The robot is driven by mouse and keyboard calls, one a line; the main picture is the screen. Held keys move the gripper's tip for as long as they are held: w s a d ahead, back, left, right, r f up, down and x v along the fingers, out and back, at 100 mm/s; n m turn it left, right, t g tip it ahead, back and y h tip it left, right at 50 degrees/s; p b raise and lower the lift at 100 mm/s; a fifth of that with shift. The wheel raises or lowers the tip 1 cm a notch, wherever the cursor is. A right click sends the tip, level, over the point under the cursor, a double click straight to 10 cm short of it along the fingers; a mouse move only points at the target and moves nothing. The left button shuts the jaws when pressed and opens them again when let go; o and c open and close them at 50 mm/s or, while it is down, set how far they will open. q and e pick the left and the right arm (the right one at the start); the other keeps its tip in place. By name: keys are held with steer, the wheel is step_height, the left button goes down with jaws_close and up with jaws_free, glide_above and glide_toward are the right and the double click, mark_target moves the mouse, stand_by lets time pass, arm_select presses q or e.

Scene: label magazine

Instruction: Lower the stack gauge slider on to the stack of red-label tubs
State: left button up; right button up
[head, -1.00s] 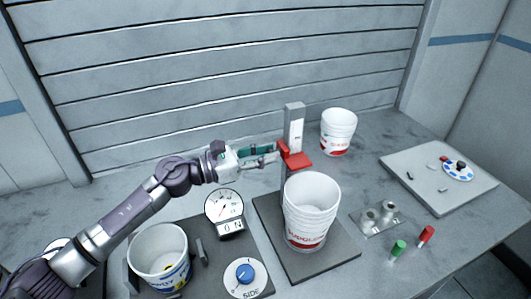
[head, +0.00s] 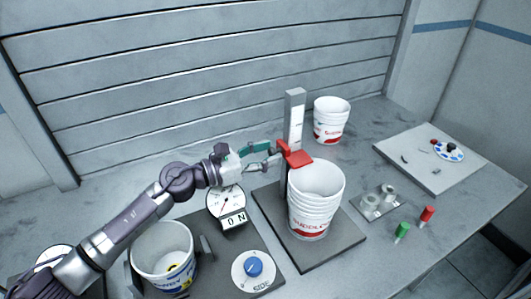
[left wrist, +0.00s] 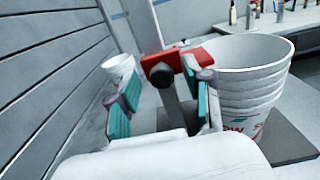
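The red stack gauge slider (head: 296,155) is on the upright grey gauge post (head: 294,108). Its red arm reaches the back left rim of the stack of white red-label tubs (head: 312,212); I cannot tell whether it touches. In the left wrist view, the slider (left wrist: 192,58) has a dark round knob (left wrist: 160,75), and the stack (left wrist: 245,95) is to its right. My left gripper (head: 272,153) is at the slider's left. Its teal-padded fingers (left wrist: 161,78) stand apart on either side of the knob, with small gaps visible. My right gripper is not in view.
Another white tub (head: 331,122) stands behind the post. A blue-and-yellow-label tub (head: 164,255), a dial scale (head: 226,203) and a blue knob (head: 254,267) are at the front left. Metal parts (head: 380,200), green and red caps, and a pale board (head: 440,178) lie to the right.

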arm_select(q)
steer(key=v, duration=1.2)
stand_by(0.4)
